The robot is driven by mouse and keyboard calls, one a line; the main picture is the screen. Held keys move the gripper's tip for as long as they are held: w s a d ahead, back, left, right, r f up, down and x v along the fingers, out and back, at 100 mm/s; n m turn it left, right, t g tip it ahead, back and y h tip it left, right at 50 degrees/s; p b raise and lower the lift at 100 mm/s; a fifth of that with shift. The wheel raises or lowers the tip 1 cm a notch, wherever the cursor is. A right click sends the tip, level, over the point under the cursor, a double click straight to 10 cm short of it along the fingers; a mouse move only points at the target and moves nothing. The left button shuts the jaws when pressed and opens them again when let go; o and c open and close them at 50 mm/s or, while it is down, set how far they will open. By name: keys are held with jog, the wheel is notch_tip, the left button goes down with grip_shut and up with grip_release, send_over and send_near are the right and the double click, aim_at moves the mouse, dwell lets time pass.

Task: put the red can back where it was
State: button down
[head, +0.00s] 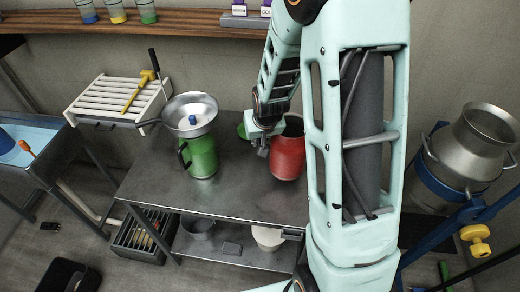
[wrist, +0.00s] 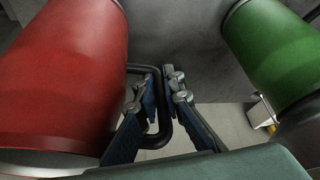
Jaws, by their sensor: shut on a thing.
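The red can (head: 288,157) is upright at the right part of the metal table (head: 235,195), partly hidden behind my arm. I cannot tell whether its base touches the tabletop. My gripper (head: 262,141) is at its left side. In the wrist view the red can (wrist: 65,80) fills the left, and my gripper (wrist: 160,90) is shut on its black handle (wrist: 162,135).
A green can (head: 202,157) with a metal funnel on top stands left on the table; it also shows in the wrist view (wrist: 280,50). A small green round thing (head: 243,131) lies behind my gripper. A slatted white rack (head: 115,98) is at the left.

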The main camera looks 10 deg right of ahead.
aim_at(282, 147)
jog(key=shift+w+d+f, duration=0.1)
jog(key=shift+w+f, duration=0.1)
jog(key=shift+f, duration=0.05)
jog(key=shift+w+d+f+b, duration=0.15)
jog(key=shift+f+b, duration=0.95)
jog(key=shift+f, duration=0.6)
jog(key=shift+f, duration=0.2)
jog(key=c, duration=2)
grip_release()
jog(key=shift+c, duration=0.2)
jog(key=shift+r, duration=0.1)
jog(key=v, duration=1.2)
